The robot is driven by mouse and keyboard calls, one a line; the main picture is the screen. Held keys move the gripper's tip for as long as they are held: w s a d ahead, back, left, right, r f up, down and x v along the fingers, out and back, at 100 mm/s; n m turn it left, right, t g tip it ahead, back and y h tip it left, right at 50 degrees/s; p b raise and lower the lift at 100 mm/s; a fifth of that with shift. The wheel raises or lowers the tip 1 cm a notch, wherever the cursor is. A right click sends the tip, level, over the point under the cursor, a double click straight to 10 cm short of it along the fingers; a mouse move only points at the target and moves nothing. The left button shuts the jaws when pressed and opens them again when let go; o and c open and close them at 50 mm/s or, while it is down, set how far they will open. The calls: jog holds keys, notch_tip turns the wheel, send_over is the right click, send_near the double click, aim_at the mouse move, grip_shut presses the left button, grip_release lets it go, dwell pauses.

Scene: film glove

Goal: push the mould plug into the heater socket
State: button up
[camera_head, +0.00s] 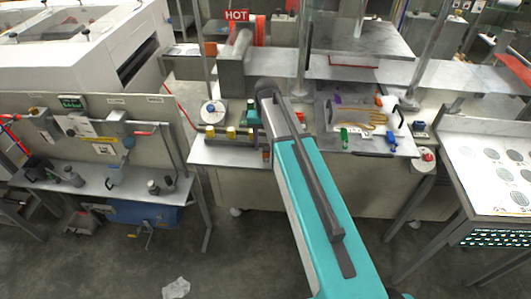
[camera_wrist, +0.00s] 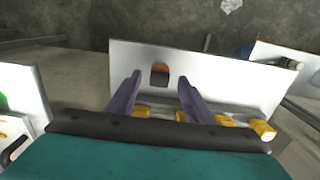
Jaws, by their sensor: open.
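My gripper (camera_wrist: 158,80) shows in the wrist view as two purple fingers spread apart, with nothing held between them. Beyond the fingertips, a small dark and orange piece (camera_wrist: 159,74) is on a pale panel (camera_wrist: 220,78). I cannot tell whether this piece is the heater socket or the mould plug, nor whether the fingers touch the panel. Several yellow parts (camera_wrist: 263,130) lie nearer the wrist, partly behind the fingers.
A red HOT sign (camera_head: 236,15) stands behind the bench. Yellow knobs (camera_head: 231,132) line the bench's left part. A side bench (camera_head: 100,182) is at left, a spotted table (camera_head: 475,150) at right.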

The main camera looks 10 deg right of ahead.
jog(key=shift+f+p, duration=0.4)
jog(key=shift+f, duration=0.9)
jog(key=c, duration=1.1)
jog(key=shift+c, duration=0.2)
jog(key=shift+r, duration=0.15)
jog(key=shift+r+b, duration=1.1)
jog(key=shift+r, duration=0.5)
jog(key=s+d+b, duration=0.2)
jog(key=s+b, duration=0.1)
jog(key=s, duration=0.4)
jog(key=s+d+r+b, duration=0.1)
jog(key=s+d+b, duration=0.1)
jog(key=s, duration=0.6)
jog(key=shift+s+r+b, duration=0.25)
jog(key=shift+b, duration=0.45)
